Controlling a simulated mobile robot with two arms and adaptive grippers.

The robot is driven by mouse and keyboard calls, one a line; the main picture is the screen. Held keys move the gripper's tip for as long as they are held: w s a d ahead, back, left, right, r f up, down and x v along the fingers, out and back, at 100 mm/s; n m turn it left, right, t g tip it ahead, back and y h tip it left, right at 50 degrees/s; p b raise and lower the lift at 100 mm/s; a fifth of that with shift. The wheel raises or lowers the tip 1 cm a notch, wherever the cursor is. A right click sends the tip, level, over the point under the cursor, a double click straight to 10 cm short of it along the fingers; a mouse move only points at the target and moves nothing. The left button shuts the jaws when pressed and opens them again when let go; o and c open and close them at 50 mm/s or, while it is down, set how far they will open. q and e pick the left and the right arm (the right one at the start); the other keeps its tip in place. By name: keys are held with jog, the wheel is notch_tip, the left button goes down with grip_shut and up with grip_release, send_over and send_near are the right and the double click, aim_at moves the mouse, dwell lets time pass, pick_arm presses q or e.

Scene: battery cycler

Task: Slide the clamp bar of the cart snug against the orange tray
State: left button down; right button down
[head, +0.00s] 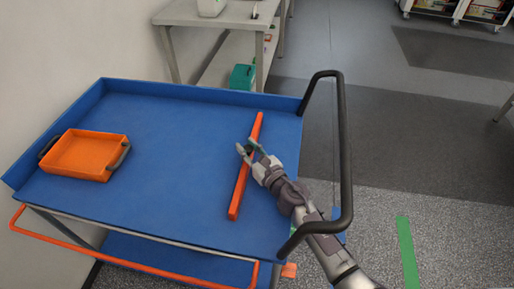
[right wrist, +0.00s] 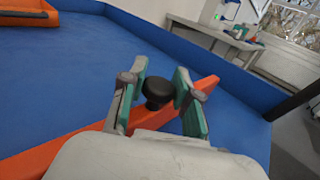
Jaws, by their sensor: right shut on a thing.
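The orange tray (head: 85,156) sits near the left end of the blue cart top (head: 175,165); a corner of it also shows at the top left of the right wrist view (right wrist: 28,10). The clamp bar (head: 238,195) is a long orange bar lying across the cart's right part, with a wide bare gap between it and the tray. In the right wrist view the bar (right wrist: 50,152) carries a black knob (right wrist: 158,90). My right gripper (head: 249,150) is shut on the clamp bar at its knob, a finger on each side. My left gripper is not in view.
A black handle (head: 345,150) arches over the cart's right end, beside my right arm. A raised blue rim (head: 190,92) edges the cart top. The surface between bar and tray is clear. A grey table (head: 205,14) stands behind the cart.

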jog(key=c, duration=0.8)
grip_release()
jog(key=shift+a, duration=0.15)
jog(key=shift+c, duration=0.2)
jog(key=shift+s, duration=0.15)
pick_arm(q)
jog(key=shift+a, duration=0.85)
pick_arm(e)
jog(key=v, duration=1.2)
